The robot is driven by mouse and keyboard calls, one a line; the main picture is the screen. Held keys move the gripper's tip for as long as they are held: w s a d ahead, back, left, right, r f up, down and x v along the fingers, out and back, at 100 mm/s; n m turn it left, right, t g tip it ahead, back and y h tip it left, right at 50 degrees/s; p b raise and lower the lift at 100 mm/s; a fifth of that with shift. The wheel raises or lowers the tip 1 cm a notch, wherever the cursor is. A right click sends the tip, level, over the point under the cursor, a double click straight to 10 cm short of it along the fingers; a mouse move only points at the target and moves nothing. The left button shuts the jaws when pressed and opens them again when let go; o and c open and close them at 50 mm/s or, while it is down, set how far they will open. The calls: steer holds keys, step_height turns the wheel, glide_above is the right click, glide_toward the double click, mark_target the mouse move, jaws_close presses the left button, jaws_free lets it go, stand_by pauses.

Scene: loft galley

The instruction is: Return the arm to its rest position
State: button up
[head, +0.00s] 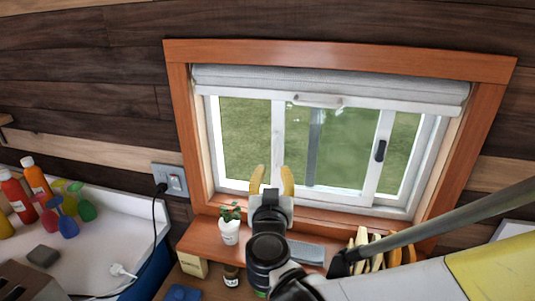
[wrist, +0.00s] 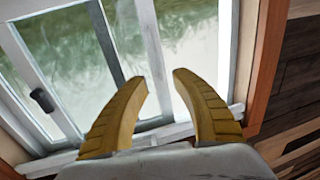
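My gripper (head: 272,178) is raised in front of the window, above the wooden sill shelf, in the head view. Its two yellow fingers stand apart with nothing between them. In the wrist view my gripper (wrist: 159,85) also shows open and empty, with the window glass behind the fingers. My dark arm links run down from it toward the bottom of the head view. The fingers look close to the window, but I cannot tell the exact gap.
The window (head: 330,140) has an orange-brown wooden frame. A potted plant (head: 229,232) stands on the shelf (head: 202,240), left of my arm. Wooden utensils (head: 377,252) stand to the right.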

steer(key=shift+s, duration=0.65)
steer(key=s+d+f+g+h+b, duration=0.1)
steer(key=s+d+f+g+b, duration=0.1)
steer(key=s+d+f+g, duration=0.45)
steer(key=s+d+f+g+h+b, duration=0.15)
steer(key=d+f, duration=0.25)
steer(key=d, duration=0.5)
steer(key=s+a+f+g+y+b, duration=0.1)
steer(key=s+f+y, duration=0.1)
steer(key=s, duration=0.4)
steer(key=s+a+f+n+g+y+b, duration=0.1)
steer(key=s+f+y+b, duration=0.1)
steer(key=s+f, duration=0.2)
steer(key=shift+s+g+y, duration=0.35)
steer(key=shift+s+g, duration=0.05)
steer(key=shift+s, duration=0.7)
